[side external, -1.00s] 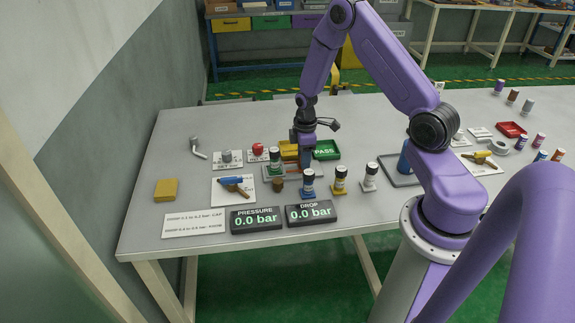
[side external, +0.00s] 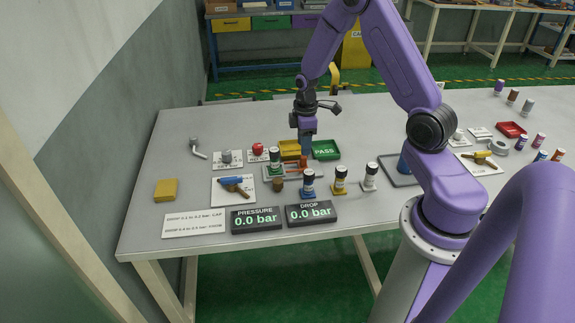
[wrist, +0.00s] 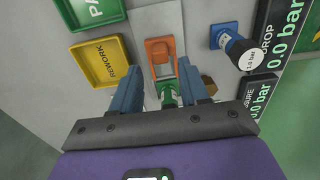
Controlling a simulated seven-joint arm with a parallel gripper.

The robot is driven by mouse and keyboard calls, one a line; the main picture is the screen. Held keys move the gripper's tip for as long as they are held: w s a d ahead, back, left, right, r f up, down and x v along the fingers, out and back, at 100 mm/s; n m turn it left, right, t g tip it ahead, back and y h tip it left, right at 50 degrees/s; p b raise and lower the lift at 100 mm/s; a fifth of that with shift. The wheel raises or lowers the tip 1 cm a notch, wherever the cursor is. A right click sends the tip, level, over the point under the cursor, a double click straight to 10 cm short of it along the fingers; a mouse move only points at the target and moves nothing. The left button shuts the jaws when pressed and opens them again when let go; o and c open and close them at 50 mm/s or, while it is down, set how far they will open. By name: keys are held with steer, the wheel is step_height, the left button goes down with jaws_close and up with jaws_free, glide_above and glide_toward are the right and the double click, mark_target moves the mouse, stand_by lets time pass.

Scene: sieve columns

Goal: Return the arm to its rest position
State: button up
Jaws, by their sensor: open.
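My gripper (side external: 306,151) hangs over the back middle of the bench, above the fixture with the orange part (side external: 303,163). In the wrist view my gripper (wrist: 158,84) has its two blue fingers spread apart with nothing held between them. The orange part (wrist: 160,52) and a green piece (wrist: 169,94) lie below and beyond the fingers; the green piece is partly hidden.
A yellow tray (side external: 289,148) and green PASS tray (side external: 326,150) lie behind the fixture. Columns with blue (side external: 308,183), yellow (side external: 340,180) and white (side external: 369,178) bases stand in front and to the right. PRESSURE (side external: 256,219) and DROP (side external: 311,212) displays read 0.0 bar.

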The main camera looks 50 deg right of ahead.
steer(key=shift+r, duration=0.2)
steer(key=s+a+r+n, duration=0.1)
steer(key=s+a+r, duration=0.35)
steer(key=a, duration=0.45)
steer(key=s+a+r+n, duration=0.1)
steer(key=s+a+r, duration=0.2)
steer(key=a+r, duration=0.4)
steer(key=s+a+r, duration=0.2)
steer(key=s, duration=0.7)
steer(key=s+a+r+n, duration=0.1)
steer(key=s+a+r, duration=0.2)
steer(key=s, duration=0.7)
steer(key=shift+a+r+n, duration=0.25)
steer(key=shift+a+n, duration=0.05)
steer(key=shift+a, duration=0.05)
